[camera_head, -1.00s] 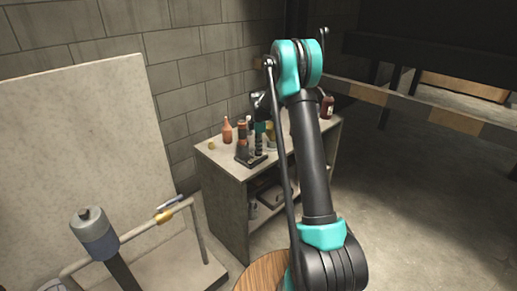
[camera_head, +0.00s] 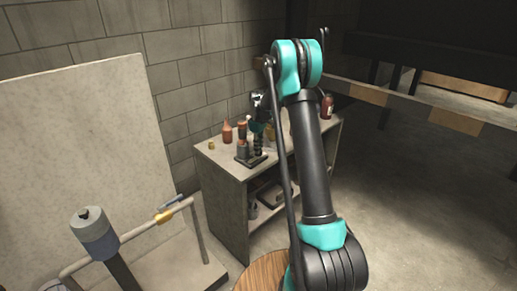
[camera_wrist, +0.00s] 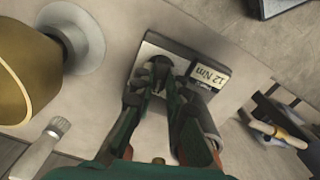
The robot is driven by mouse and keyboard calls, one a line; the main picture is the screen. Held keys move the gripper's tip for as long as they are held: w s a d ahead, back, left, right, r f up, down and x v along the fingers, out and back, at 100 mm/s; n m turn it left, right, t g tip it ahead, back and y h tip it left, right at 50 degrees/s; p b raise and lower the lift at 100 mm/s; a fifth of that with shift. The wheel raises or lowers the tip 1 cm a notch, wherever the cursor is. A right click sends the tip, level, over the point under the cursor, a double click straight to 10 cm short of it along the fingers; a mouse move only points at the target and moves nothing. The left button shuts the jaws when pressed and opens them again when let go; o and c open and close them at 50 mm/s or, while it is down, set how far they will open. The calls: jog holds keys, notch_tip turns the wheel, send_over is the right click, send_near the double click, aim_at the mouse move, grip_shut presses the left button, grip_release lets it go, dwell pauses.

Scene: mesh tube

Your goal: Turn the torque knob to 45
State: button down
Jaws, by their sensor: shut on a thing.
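In the wrist view, a dark torque device (camera_wrist: 180,52) with a light face lies on a pale surface. Its label (camera_wrist: 210,77) reads "12 Nm", with smaller text too small to read. The small dark torque knob (camera_wrist: 159,70) is between the tips of my gripper (camera_wrist: 160,82). The fingers are shut on it from both sides and partly hide it. In the head view, my wrist (camera_head: 259,100) is over the workbench, and my arm hides part of it. I cannot make out the knob there.
The workbench (camera_head: 228,180) carries an orange bottle (camera_head: 227,132), a dark red bottle (camera_head: 327,106) and a rack of dark tools (camera_head: 250,160). In the wrist view, a brass-coloured round part (camera_wrist: 25,75) is at the left and a tool with a wooden handle (camera_wrist: 278,133) at the right.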

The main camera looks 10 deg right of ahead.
jog(key=m, duration=1.4)
dwell(0.5)
jog(key=c, duration=1.5)
grip_release()
jog(key=shift+c, duration=0.2)
notch_tip(320, 180, up, 12)
